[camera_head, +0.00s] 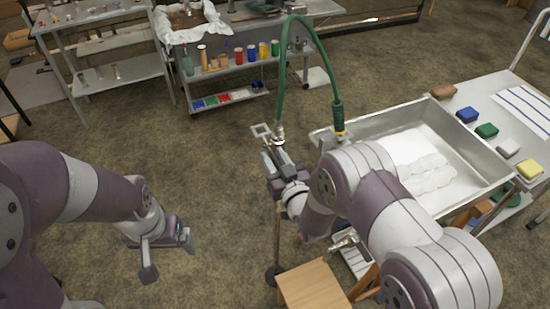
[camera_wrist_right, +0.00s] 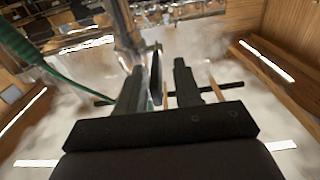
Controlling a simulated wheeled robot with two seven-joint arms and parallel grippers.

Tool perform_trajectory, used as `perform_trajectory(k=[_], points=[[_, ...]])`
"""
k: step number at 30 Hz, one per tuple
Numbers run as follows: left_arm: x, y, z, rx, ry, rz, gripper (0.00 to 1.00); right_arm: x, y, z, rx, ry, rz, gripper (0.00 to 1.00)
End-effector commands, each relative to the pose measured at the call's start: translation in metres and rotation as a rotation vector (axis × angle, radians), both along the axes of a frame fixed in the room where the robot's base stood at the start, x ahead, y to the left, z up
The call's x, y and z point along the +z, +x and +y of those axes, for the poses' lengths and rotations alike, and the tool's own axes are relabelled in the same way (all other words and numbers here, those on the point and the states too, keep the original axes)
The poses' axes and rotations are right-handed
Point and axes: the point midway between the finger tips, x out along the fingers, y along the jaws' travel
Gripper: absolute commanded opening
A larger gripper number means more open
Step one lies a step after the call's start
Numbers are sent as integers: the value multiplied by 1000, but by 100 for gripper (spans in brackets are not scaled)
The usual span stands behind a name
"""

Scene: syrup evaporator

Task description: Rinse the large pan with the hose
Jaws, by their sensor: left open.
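The large pan (camera_head: 487,192) is a wide metal basin at the right of the head view, with white, foam-like patches on its floor. The green hose (camera_head: 283,68) arcs above the pan's left corner; its dark green nozzle (camera_head: 338,117) hangs there, pointing down. The hose's other end meets a metal fitting (camera_head: 278,136) beside my right gripper (camera_head: 267,140). In the right wrist view, that gripper's fingers (camera_wrist_right: 158,90) are apart, and the hose (camera_wrist_right: 25,45) passes at the left. Whether they touch the fitting is unclear. My left gripper (camera_head: 168,254) is open and empty over the floor.
A side table (camera_head: 500,100) right of the pan holds several coloured sponges and a striped cloth. A wooden stool (camera_head: 312,287) stands below my right arm. A shelf unit (camera_head: 228,75) with coloured jars stands at the back. The middle floor is clear.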

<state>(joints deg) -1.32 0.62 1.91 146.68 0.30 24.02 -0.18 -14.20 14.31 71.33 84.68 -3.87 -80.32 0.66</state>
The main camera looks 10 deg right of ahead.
Motion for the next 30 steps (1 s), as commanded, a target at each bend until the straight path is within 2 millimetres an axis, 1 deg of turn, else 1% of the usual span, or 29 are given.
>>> perform_trajectory(k=[2, 3, 6, 13, 17, 23, 30], points=[[0, 0, 0, 0, 0, 0, 93, 0, 0, 0, 0, 0, 0, 34], [0, 0, 0, 0, 0, 0, 93, 0, 0, 0, 0, 0, 0, 31], [0, 0, 0, 0, 0, 0, 93, 0, 0, 0, 0, 0, 0, 0], [1, 0, 0, 0, 0, 0, 93, 1, 0, 0, -1, -1, 3, 0], [8, 0, 0, 0, 0, 0, 93, 5, 0, 0, 0, -7, 23, 0], [33, 0, 0, 0, 0, 0, 93, 17, 1, 0, 0, -38, 118, 0], [67, 0, 0, 0, 0, 0, 93, 28, 5, 2, 0, -94, 289, 0]])
